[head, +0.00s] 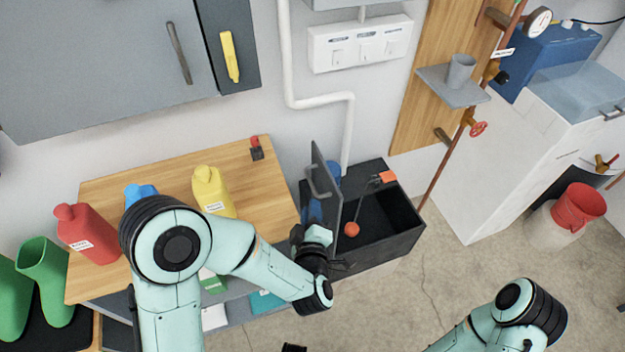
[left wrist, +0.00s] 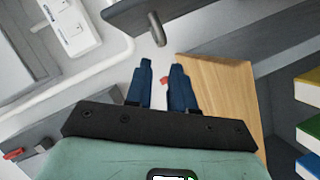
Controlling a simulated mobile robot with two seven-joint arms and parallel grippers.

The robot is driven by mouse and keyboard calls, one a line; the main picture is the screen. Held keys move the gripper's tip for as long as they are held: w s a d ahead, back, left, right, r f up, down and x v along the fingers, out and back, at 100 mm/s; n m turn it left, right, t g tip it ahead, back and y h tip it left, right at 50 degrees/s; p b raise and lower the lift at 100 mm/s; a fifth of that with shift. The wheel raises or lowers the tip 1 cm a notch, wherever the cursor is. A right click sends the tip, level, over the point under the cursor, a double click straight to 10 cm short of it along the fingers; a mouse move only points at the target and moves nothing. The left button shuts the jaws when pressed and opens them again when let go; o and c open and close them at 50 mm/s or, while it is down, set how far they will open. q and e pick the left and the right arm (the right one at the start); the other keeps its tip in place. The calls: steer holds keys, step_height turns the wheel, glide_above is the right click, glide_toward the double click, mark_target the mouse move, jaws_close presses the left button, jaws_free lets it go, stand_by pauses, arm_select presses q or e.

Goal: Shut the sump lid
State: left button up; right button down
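The sump is a dark open box (head: 405,238) on the floor at the centre right of the head view. Its grey lid (head: 328,163), with a handle (head: 317,183), stands up steeply at the box's left side. An orange float (head: 352,229) and an orange block (head: 388,176) show at the opening. My left gripper (head: 314,210) is just left of the lid, partly hidden by the wrist; contact cannot be told. In the left wrist view its blue fingers (left wrist: 162,85) are apart with nothing between them.
A wooden bench (head: 150,170) with red (head: 85,235) and yellow (head: 212,190) containers stands left of the sump. A pipe (head: 348,130) runs down the wall behind. A red bucket (head: 578,205) is at right. Concrete floor before the sump is clear.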

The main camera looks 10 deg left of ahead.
mark_target(310, 180)
arm_select(q)
steer(key=p+x, duration=0.1)
steer(key=x, duration=1)
jaws_close()
